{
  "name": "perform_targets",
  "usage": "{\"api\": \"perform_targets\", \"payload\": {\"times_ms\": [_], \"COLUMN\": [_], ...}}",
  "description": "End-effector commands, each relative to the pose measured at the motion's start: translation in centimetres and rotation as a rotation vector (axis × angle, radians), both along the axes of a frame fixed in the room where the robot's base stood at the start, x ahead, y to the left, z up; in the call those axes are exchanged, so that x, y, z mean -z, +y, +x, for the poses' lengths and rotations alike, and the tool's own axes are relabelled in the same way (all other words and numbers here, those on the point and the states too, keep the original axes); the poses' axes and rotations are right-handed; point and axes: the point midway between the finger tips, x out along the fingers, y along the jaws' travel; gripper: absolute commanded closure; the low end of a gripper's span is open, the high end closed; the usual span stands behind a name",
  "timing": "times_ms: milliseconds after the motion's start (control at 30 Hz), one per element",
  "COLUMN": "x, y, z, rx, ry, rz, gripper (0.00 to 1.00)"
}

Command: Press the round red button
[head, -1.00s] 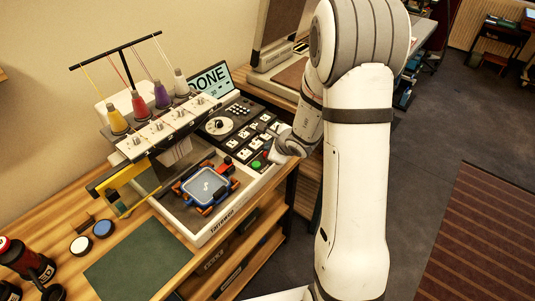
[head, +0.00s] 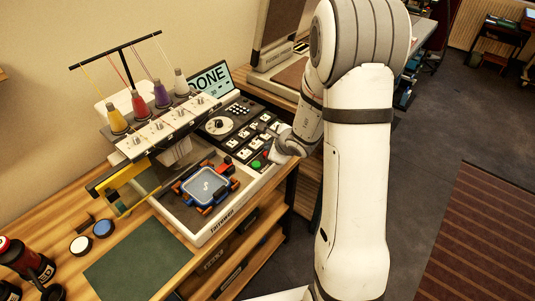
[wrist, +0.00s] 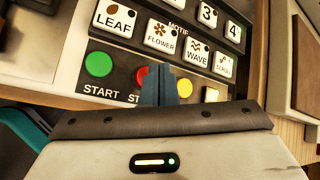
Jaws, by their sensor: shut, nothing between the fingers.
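The round red button (wrist: 141,76) sits on the embroidery machine's dark control panel (head: 235,127). In the wrist view only a sliver of its left edge shows, beside my fingers; the rest is hidden. My gripper (wrist: 158,72) is shut and empty, with its dark fingertips in front of the red button. I cannot tell whether they touch it. A green START button (wrist: 98,64) is to the left and a yellow button (wrist: 185,88) is just to the right. The label under the red button is mostly covered. In the head view my gripper's fingertips are too small to make out.
White motif keys such as LEAF (wrist: 114,18) and FLOWER (wrist: 161,39) line the panel above the buttons. The machine's screen (head: 209,80) reads DONE. A hooped blue piece (head: 205,186) lies in the machine's bed. Thread cones (head: 161,97) stand above.

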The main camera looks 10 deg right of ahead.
Motion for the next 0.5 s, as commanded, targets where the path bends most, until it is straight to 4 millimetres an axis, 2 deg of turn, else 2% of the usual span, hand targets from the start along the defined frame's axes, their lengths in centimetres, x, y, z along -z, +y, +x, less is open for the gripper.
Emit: {"api": "perform_targets", "payload": {"times_ms": [233, 500], "x": [0.81, 0.73], "y": [0.02, 0.02], "z": [0.0, 0.01], "rx": [-0.001, 0.001], "ry": [0.0, -0.001], "rz": [-0.001, 0.0], "gripper": [1.0, 1.0]}}
